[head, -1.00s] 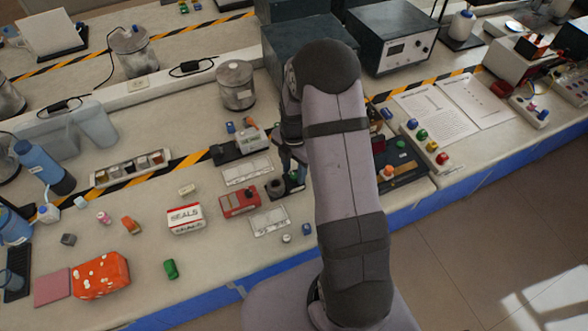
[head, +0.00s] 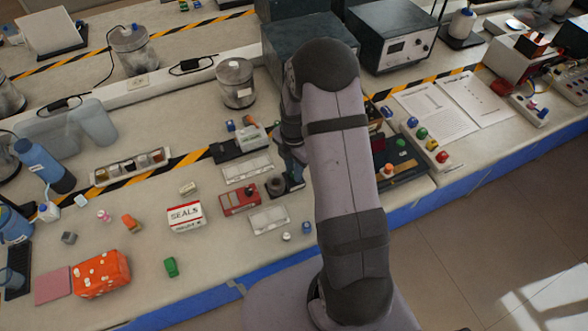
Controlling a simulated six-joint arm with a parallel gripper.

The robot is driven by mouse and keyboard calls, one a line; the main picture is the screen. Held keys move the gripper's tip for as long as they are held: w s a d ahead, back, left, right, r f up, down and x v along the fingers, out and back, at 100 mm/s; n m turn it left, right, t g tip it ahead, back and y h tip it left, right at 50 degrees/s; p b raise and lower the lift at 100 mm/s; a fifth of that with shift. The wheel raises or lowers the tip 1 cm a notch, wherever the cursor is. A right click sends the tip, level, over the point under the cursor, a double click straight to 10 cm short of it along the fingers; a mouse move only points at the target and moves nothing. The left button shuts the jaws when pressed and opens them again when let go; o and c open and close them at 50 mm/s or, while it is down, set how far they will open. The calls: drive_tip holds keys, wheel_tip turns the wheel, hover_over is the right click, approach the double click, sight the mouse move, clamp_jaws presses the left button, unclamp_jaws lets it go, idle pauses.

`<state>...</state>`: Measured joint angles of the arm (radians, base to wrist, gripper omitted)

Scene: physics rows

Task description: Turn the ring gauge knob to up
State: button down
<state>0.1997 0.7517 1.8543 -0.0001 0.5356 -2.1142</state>
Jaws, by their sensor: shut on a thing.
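A small dark ring-shaped piece (head: 276,187) stands beside a red box (head: 240,200) on the pale bench, in the middle of the head view. My gripper (head: 296,177) points down just right of the ring piece, partly behind my own arm. It is shut on a small part at the dark base there, which I take to be the ring gauge knob. The fingers hide the knob, so its pointing direction cannot be read.
A white SEALS box (head: 186,216) is to the left. A dark tray (head: 408,160) with coloured knobs is to the right of my arm. The bench front edge is close.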

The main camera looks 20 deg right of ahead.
drive_tip(key=m+b, duration=0.1)
drive_tip(key=m, duration=1.9)
drive_tip(key=shift+m+b, duration=0.4)
drive_tip(key=m, duration=0.5)
drive_tip(key=shift+w+m, duration=0.1)
drive_tip(key=shift+m, duration=0.2)
drive_tip(key=c, duration=1.6)
unclamp_jaws()
drive_tip(key=shift+o, duration=0.2)
